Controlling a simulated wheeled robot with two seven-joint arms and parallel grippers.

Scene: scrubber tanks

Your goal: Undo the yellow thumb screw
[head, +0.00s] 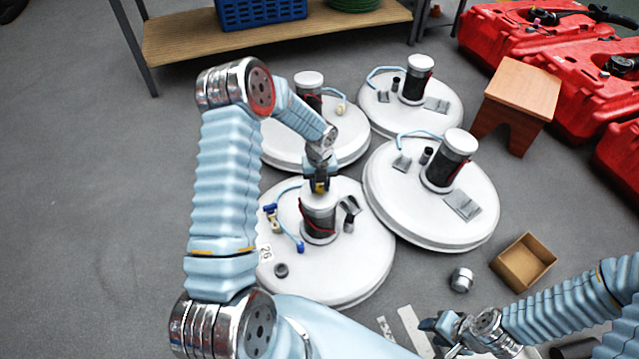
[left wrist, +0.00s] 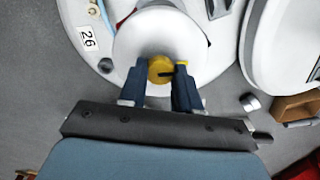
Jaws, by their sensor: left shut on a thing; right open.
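The yellow thumb screw (left wrist: 161,69) shows in the left wrist view, on top of the white-capped cylinder of the nearest round white tank lid (head: 345,270). My left gripper (head: 320,184) is above that cylinder (head: 319,222), and its two blue fingers (left wrist: 160,82) are shut on the yellow screw from either side. In the head view the fingers mostly hide the screw. The lid bears a label reading 26 (left wrist: 89,39). My right gripper (head: 438,326) is open and empty at the lower right, low over the floor.
Several other white lids with cylinders stand close behind and right (head: 432,195). A small metal cylinder (head: 461,279) and an open cardboard box (head: 524,262) lie on the floor at right. A wooden stool (head: 520,95) and red machines (head: 560,60) are beyond. Floor at left is clear.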

